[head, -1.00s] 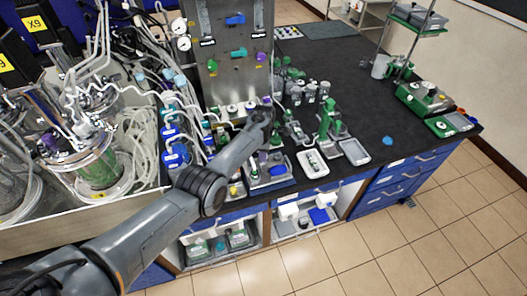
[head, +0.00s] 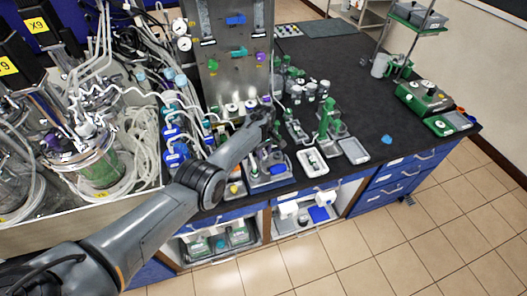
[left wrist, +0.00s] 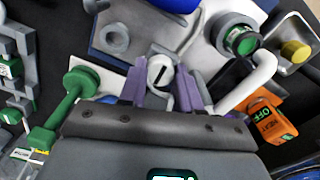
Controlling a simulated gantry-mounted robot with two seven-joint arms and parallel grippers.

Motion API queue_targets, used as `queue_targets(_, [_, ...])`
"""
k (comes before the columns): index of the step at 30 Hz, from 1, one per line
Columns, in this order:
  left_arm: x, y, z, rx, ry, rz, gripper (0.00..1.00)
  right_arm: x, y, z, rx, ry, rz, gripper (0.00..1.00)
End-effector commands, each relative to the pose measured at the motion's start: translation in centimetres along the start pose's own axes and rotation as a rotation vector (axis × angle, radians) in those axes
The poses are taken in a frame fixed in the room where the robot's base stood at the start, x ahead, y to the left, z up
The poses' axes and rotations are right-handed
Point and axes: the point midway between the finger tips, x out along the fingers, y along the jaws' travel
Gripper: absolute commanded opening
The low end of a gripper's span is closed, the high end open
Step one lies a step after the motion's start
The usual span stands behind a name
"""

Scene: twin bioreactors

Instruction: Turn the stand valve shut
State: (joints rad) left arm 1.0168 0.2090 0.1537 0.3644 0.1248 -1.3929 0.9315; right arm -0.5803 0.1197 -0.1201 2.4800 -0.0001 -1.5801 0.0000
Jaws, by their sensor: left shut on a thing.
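My left gripper (head: 267,103) is low in front of the steel panel in the head view. In the left wrist view, the purple fingers of my left gripper (left wrist: 164,84) are closed around a small round pale knob (left wrist: 160,70) with a dark slot across its face. This knob appears to be the stand valve. The fingers sit on both sides of it, and its lower part is hidden between them. In the head view my gripper and arm hide the valve. My right gripper is in neither view.
In the left wrist view, a green clamp-like part (left wrist: 75,85) stands left, a white bent pipe (left wrist: 262,75) and an orange block marked OFF (left wrist: 268,120) right. The steel panel (head: 225,85) rises behind.

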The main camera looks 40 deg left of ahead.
Motion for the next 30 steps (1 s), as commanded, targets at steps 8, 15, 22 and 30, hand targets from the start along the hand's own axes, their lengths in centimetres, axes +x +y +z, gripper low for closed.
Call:
queue_targets(8, [-0.02, -0.01, 0.00, 0.059, 0.000, -0.001, 0.02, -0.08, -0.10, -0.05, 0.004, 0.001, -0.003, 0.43])
queue_targets(15, [-0.01, 0.00, 0.00, 0.067, 0.000, -0.001, 0.02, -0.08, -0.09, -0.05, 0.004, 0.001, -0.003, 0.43])
queue_targets(22, [-0.01, 0.00, 0.01, 0.066, 0.000, 0.000, 0.40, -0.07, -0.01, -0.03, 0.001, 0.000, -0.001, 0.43])
queue_targets(30, [-0.01, -0.01, 0.00, 0.065, 0.000, 0.000, 0.58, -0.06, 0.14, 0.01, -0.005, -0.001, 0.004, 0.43])
